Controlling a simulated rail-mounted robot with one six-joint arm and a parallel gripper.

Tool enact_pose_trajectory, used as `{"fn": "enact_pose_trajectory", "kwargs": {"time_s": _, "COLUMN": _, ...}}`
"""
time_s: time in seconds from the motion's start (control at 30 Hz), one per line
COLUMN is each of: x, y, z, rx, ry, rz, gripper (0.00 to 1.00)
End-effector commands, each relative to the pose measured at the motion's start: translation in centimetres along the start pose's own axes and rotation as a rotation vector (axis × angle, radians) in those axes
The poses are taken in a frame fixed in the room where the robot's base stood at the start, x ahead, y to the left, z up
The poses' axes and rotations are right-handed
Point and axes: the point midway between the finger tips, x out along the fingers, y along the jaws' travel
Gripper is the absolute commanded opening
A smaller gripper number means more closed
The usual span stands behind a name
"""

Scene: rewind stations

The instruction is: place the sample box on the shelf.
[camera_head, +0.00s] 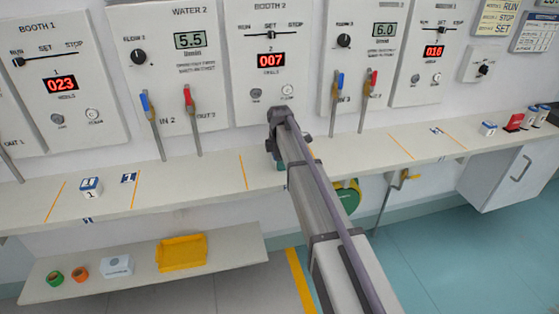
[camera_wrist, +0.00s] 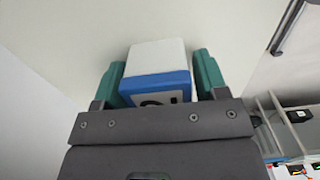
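In the wrist view the sample box (camera_wrist: 157,72) is white with a blue lower band and a dark mark on its near face, partly hidden by my gripper's body. I cannot tell whether the box touches a surface. The long bench shelf (camera_head: 215,182) runs under the panels, and a lower shelf (camera_head: 225,250) is at bottom left.
A similar box (camera_head: 90,187) stands on the bench at left. The lower shelf holds a yellow tray (camera_head: 182,253), a pale box (camera_head: 117,265) and green and orange rolls (camera_head: 80,273). Levers (camera_head: 190,120) rise above the bench. Red and blue boxes (camera_head: 515,122) stand at far right.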

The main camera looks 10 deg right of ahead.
Motion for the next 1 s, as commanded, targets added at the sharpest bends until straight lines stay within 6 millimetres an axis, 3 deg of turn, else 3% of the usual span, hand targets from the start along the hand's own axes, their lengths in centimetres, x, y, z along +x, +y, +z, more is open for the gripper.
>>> {"fn": "enact_pose_trajectory", "kwargs": {"time_s": 0.13, "x": 0.0, "y": 0.0, "z": 0.0, "rx": 0.000, "ry": 0.000, "rz": 0.000, "gripper": 0.78}}
{"fn": "enact_pose_trajectory", "kwargs": {"time_s": 0.47, "x": -1.1, "y": 0.0, "z": 0.0, "rx": 0.000, "ry": 0.000, "rz": 0.000, "gripper": 0.78}}
{"fn": "enact_pose_trajectory", "kwargs": {"time_s": 0.57, "x": -2.9, "y": 0.0, "z": 0.0, "rx": 0.000, "ry": 0.000, "rz": 0.000, "gripper": 0.78}}
{"fn": "enact_pose_trajectory", "kwargs": {"time_s": 0.83, "x": -10.0, "y": 0.0, "z": 0.0, "rx": 0.000, "ry": 0.000, "rz": 0.000, "gripper": 0.78}}
{"fn": "enact_pose_trajectory", "kwargs": {"time_s": 1.0, "x": -12.5, "y": 0.0, "z": 0.0, "rx": 0.000, "ry": 0.000, "rz": 0.000, "gripper": 0.78}}
